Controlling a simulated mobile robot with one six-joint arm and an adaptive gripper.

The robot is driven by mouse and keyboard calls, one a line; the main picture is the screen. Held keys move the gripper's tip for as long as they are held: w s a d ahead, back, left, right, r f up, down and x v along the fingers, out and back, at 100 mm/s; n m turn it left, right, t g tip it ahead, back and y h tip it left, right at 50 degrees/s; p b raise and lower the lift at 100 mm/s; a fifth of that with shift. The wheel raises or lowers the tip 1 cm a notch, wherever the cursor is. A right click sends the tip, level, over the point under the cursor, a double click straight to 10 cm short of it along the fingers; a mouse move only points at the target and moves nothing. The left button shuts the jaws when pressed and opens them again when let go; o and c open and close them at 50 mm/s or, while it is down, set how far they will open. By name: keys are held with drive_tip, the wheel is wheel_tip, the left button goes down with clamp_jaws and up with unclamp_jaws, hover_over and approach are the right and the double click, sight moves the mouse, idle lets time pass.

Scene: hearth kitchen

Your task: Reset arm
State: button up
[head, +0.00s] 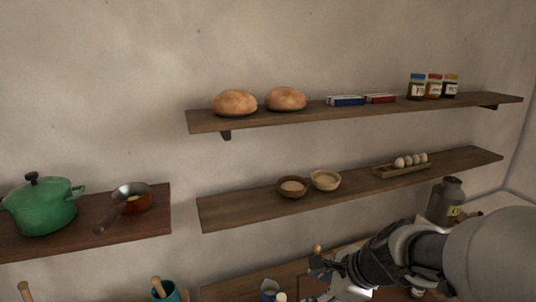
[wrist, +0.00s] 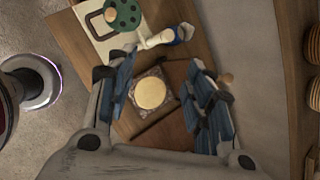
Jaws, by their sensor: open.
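My gripper (head: 318,268) is in the lower right of the head view, at the end of my arm, in front of and below the lower shelf. In the wrist view, my gripper (wrist: 165,105) is open, with its two blue-padded fingers apart. Between the fingers, a round pale yellow thing (wrist: 150,93) shows on a patterned square on the wooden counter (wrist: 75,27). Nothing is seen held. I cannot tell how far the fingers are above the counter.
The upper shelf (head: 300,116) bears two loaves, small boxes and jars. The lower shelf (head: 240,208) bears two bowls and an egg tray. A green pot (head: 42,208) and a saucepan (head: 130,200) stand at left. A grey milk can (head: 446,200) stands beside my arm.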

drive_tip(key=s+d+f+n+h+b, duration=0.1)
drive_tip(key=s+f+n+b, duration=0.3)
drive_tip(key=s+n, duration=0.6)
drive_tip(key=s+d+f+n+h+b, duration=0.2)
drive_tip(key=s+f+n+h+b, duration=0.1)
drive_tip(key=s+n+b, duration=0.5)
drive_tip(key=s+f+n, duration=0.1)
drive_tip(key=s+n, duration=0.2)
drive_tip(key=shift+s+f+g, duration=0.2)
drive_tip(key=shift+g, duration=0.1)
idle(0.4)
